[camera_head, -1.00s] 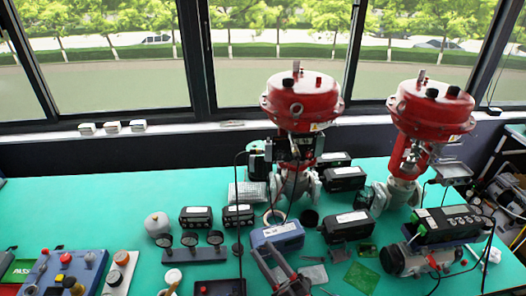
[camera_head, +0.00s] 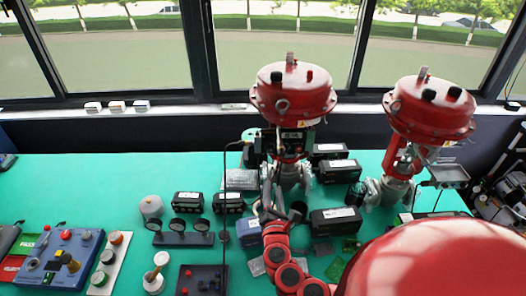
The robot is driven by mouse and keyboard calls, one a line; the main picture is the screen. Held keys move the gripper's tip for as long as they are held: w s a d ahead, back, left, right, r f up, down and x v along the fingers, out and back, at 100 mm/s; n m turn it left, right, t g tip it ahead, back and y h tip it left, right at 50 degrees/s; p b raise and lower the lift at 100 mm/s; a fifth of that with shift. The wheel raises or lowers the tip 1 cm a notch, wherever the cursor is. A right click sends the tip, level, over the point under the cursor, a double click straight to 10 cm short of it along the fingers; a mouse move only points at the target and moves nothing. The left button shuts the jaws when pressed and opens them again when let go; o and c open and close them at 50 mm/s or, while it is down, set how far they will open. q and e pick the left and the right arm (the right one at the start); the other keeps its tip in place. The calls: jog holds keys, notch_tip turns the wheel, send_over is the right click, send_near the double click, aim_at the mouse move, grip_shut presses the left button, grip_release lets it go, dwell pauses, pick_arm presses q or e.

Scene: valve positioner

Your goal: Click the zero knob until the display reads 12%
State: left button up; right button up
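A red-topped valve (camera_head: 292,95) stands left of a second red-topped valve (camera_head: 431,107) at the back of the green table. A small dark positioner box (camera_head: 293,141) sits on the left valve's yoke, under its red top. Its display reading and zero knob are too small to make out. My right gripper (camera_head: 267,190) is in front of the left valve's lower body, below the positioner box, at the end of a red arm coming up from the bottom. Its fingers are small and blend with the grey valve, so their opening is unclear. My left gripper is out of view.
A blue control box (camera_head: 62,258) with knobs stands at the front left. Several black boxes (camera_head: 337,222) lie around the valves. A thin black cable (camera_head: 225,215) hangs down left of the left valve. The table (camera_head: 85,185) is clear at the back left.

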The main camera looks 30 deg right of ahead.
aim_at(270, 150)
jog(key=p+x, duration=0.3)
jog(key=x, duration=1.2)
jog(key=shift+w+d, duration=0.1)
jog(key=shift+w, duration=0.2)
jog(key=shift+w+d+f, duration=0.1)
jog(key=shift+w+d, duration=0.2)
jog(key=shift+w, duration=0.25)
grip_shut()
